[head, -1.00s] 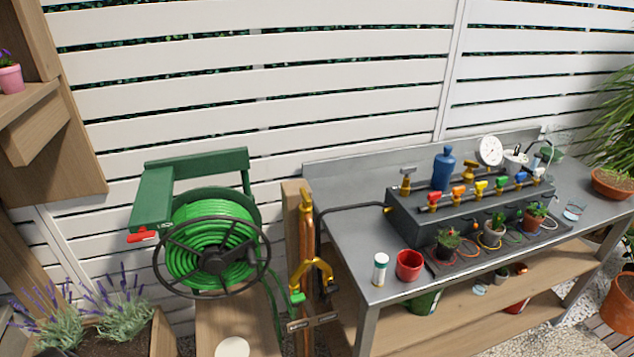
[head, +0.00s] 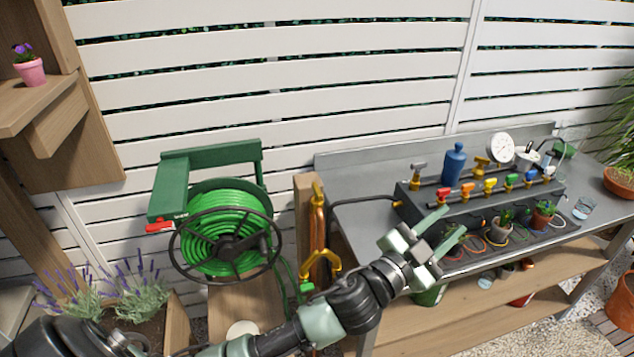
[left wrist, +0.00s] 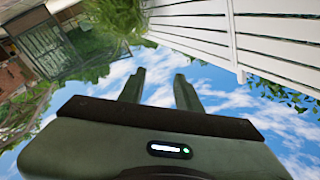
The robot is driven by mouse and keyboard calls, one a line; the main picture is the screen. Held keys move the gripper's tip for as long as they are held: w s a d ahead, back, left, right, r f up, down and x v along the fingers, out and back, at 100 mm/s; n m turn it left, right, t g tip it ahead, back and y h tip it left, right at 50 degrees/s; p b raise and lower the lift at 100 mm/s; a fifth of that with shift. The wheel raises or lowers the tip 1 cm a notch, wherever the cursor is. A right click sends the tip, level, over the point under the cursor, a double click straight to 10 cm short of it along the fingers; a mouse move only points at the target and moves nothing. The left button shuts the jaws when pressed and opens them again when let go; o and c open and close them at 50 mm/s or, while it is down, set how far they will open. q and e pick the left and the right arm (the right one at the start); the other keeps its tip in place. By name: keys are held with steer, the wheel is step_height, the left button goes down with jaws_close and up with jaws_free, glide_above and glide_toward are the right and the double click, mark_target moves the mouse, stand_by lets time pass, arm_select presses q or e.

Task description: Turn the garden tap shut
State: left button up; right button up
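The brass garden tap (head: 320,266) is on a wooden post (head: 306,215) between the hose reel and the metal bench. A green hose fitting is at its outlet, and a copper pipe runs up the post. The tap's lower part is close behind my left forearm, and I cannot tell how its handle is set. My left gripper (head: 452,225) is to the right of the tap, in front of the bench. Its two fingers stand apart with only sky between them in the left wrist view (left wrist: 160,88). My right gripper is not in view.
The green hose reel (head: 225,240) stands left of the post. The metal bench (head: 365,225) on the right carries a manifold with coloured valves (head: 490,186), a blue bottle (head: 455,163) and several potted plants. A black pipe (head: 360,200) links post and manifold. Lavender (head: 140,290) grows at lower left.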

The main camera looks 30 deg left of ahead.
arm_select(q)
steer(key=d+r+m+g+h, duration=0.3)
steer(key=d+r+m+h, duration=0.35)
steer(key=m+h, duration=0.2)
steer(key=m+g+y, duration=0.8)
steer(key=g+y, duration=0.7)
steer(key=g, duration=0.1)
glide_above(317, 188)
step_height(317, 188, down, 2)
steer(key=shift+a+f, duration=0.1)
steer(key=shift+f, duration=0.15)
steer(key=shift+a+f, duration=0.1)
steer(key=shift+f, duration=0.25)
step_height(317, 188, down, 7)
steer(key=shift+r+p, duration=0.1)
steer(key=shift+p, duration=0.8)
jaws_close()
